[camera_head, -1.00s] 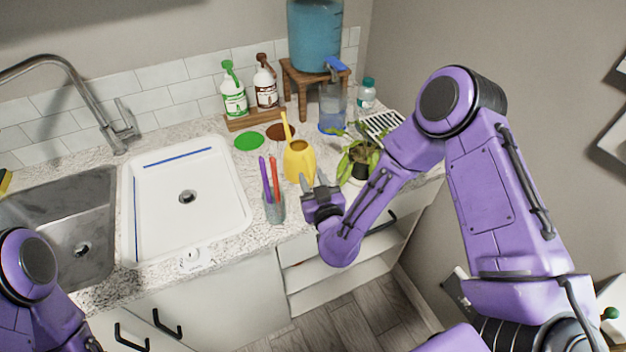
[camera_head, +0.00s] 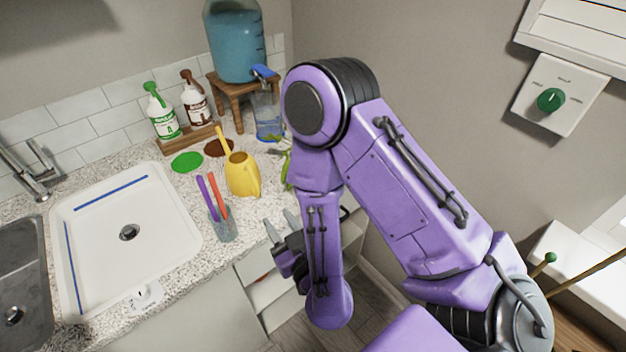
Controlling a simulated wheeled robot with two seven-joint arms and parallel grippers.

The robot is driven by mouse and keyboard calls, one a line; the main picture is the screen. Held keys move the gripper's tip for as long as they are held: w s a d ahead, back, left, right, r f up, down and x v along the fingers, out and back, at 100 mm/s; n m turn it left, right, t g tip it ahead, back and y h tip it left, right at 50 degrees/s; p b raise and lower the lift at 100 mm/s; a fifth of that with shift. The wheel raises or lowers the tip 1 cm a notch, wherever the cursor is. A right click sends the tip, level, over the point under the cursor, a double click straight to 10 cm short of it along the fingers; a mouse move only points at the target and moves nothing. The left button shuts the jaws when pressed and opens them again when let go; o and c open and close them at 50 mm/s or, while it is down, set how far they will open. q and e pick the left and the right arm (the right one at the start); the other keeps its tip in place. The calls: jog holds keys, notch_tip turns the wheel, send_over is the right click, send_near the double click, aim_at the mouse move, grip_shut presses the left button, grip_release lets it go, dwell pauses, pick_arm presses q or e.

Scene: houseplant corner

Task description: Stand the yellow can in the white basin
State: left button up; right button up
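The yellow can (camera_head: 242,177), a small watering can with a long spout, stands upright on the speckled counter, right of the white basin (camera_head: 183,243). The basin is a shallow white tray with a drain and blue lines, and nothing stands in it. My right gripper (camera_head: 280,226) is at the counter's front edge, below and right of the can and apart from it. Its two grey fingers are spread with nothing between them. My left gripper is out of the picture.
A glass cup (camera_head: 221,226) with purple and red sticks stands between basin and can. Green (camera_head: 187,162) and brown (camera_head: 219,147) discs lie behind the can. Two pump bottles (camera_head: 163,118) stand farther back. My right arm mostly hides a plant (camera_head: 287,166).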

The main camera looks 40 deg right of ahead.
jog(key=s+d+f+g, duration=0.1)
jog(key=s+f+g, duration=0.15)
jog(key=f, duration=0.35)
jog(key=s+d+f+g, duration=0.2)
jog(key=f+g, duration=0.1)
jog(key=f, duration=0.2)
jog(key=s+d+f+m+g, duration=0.3)
jog(key=s+f, duration=0.3)
jog(key=s, duration=0.2)
jog(key=s+d+f+m+g+h, duration=0.1)
jog(key=s+d+f+m+g, duration=0.2)
jog(key=s+f+g, duration=0.3)
jog(key=shift+s+d+f+h, duration=0.3)
jog(key=shift+s+d+f, duration=0.3)
jog(key=shift+s+d, duration=0.3)
pick_arm(q)
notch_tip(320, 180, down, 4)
jog(key=b, duration=0.3)
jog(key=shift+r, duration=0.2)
pick_arm(e)
notch_tip(320, 180, down, 4)
jog(key=shift+a+r, duration=0.15)
jog(key=shift+r, duration=0.1)
jog(key=shift+s, duration=0.1)
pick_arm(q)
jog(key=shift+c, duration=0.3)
